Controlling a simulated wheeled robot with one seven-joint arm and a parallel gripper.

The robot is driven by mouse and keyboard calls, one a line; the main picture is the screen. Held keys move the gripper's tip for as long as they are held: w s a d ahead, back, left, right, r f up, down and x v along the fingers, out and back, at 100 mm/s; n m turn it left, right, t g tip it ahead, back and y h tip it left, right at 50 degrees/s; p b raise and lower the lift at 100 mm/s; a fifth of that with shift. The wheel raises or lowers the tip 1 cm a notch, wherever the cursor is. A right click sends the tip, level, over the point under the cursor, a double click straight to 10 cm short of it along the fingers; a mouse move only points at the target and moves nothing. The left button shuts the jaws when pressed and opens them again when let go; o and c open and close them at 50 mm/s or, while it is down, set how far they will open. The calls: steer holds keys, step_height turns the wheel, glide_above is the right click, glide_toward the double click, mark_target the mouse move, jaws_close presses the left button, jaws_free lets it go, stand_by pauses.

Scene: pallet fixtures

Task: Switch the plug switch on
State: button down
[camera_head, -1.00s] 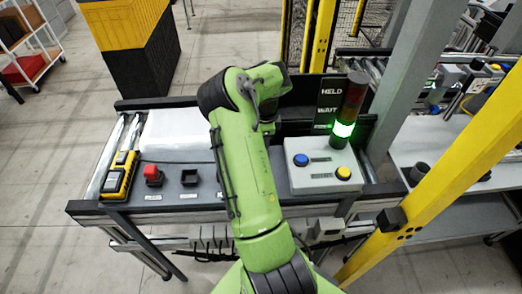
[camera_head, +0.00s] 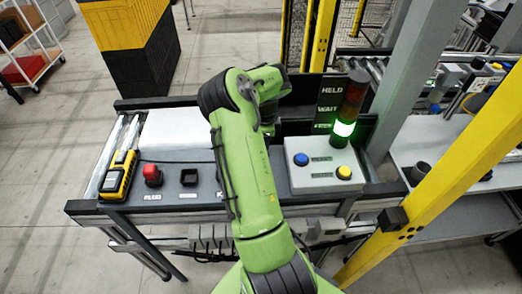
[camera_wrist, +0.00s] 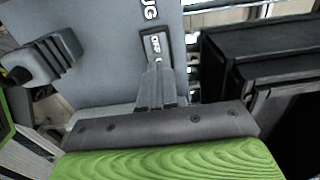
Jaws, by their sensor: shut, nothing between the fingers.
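In the head view my arm hides the switch and my gripper.
A grey ribbed part (camera_wrist: 45,60) stands left of the switch, and dark boxes (camera_wrist: 250,60) are close on the right. In the head view, a grey button box (camera_head: 322,178), a lit green stack light (camera_head: 344,128) and a red button (camera_head: 152,174) are on the bench.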

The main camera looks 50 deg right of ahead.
steer(key=shift+f, duration=0.45)
step_height(320, 180, up, 7)
steer(key=p, duration=0.6)
steer(key=shift+r, duration=0.15)
stand_by(0.4)
steer(key=w+a+r+n+t+b, duration=0.1)
steer(key=a+r+n+b, duration=0.1)
steer(key=a+r+n, duration=0.45)
steer(key=a+r+n+t+b, duration=0.2)
steer(key=a+r+n, duration=0.1)
steer(key=a, duration=0.6)
steer(key=w+a+r+n+t+b, duration=0.1)
steer(key=a+r+n+b, duration=0.1)
steer(key=a+r+n, duration=0.45)
steer(key=s+a+f+n+t+b, duration=0.1)
steer(key=s+a+f+n+b, duration=0.2)
steer(key=s+a+n, duration=0.8)
steer(key=s+a, duration=0.1)
steer(key=s, duration=0.2)
steer(key=shift+s+a+f+n+t, duration=0.2)
steer(key=shift+a+f+n+t, duration=0.1)
steer(key=shift+a+f+n, duration=0.1)
